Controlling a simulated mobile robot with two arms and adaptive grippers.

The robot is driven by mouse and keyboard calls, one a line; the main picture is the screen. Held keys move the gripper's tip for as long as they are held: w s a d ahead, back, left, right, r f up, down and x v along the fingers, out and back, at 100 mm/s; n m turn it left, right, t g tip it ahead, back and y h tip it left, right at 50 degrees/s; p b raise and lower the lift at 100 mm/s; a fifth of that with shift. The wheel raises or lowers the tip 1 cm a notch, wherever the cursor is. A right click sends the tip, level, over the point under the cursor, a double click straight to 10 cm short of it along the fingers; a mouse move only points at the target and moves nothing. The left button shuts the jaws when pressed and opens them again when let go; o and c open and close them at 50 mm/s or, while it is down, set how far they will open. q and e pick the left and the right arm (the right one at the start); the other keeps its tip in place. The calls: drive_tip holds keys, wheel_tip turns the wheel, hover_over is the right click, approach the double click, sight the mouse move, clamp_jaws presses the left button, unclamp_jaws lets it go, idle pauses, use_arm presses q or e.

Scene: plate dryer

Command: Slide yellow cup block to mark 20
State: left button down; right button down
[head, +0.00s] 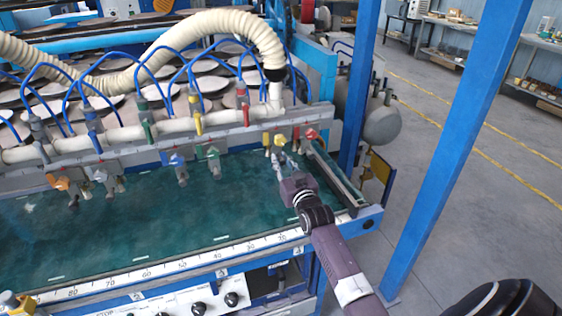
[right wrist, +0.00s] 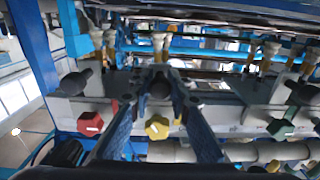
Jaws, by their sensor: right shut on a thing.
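The yellow cup block, with its yellow knob (head: 279,140), hangs from the grey rail near its right end, over the green bed. In the right wrist view its yellow knob (right wrist: 157,127) sits between my fingers. My right gripper (head: 281,162) reaches in from the front right and is shut on the block's dark front part, seen at the fingertips in the wrist view (right wrist: 161,84). The white scale (head: 200,260) runs along the bed's front edge, with numbers falling to the right. The 20 mark (head: 283,238) is left of my wrist. My left gripper is not in view.
A red-knobbed block (head: 312,134) is close on the right of the yellow one. Green (head: 213,153), blue (head: 177,160) and orange (head: 62,184) blocks hang further left. A blue post (head: 455,130) stands to the right. The front of the green bed (head: 150,220) is clear.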

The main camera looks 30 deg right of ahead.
drive_tip(key=shift+f, duration=0.1)
drive_tip(key=a, duration=0.2)
drive_tip(key=w+a+p, duration=0.1)
drive_tip(key=a, duration=0.2)
drive_tip(key=shift+f, duration=0.1)
drive_tip(key=shift+d, duration=0.1)
drive_tip(key=c, duration=1.8)
unclamp_jaws()
drive_tip(key=shift+o, duration=0.2)
drive_tip(key=shift+s, duration=0.1)
drive_tip(key=v, duration=1.2)
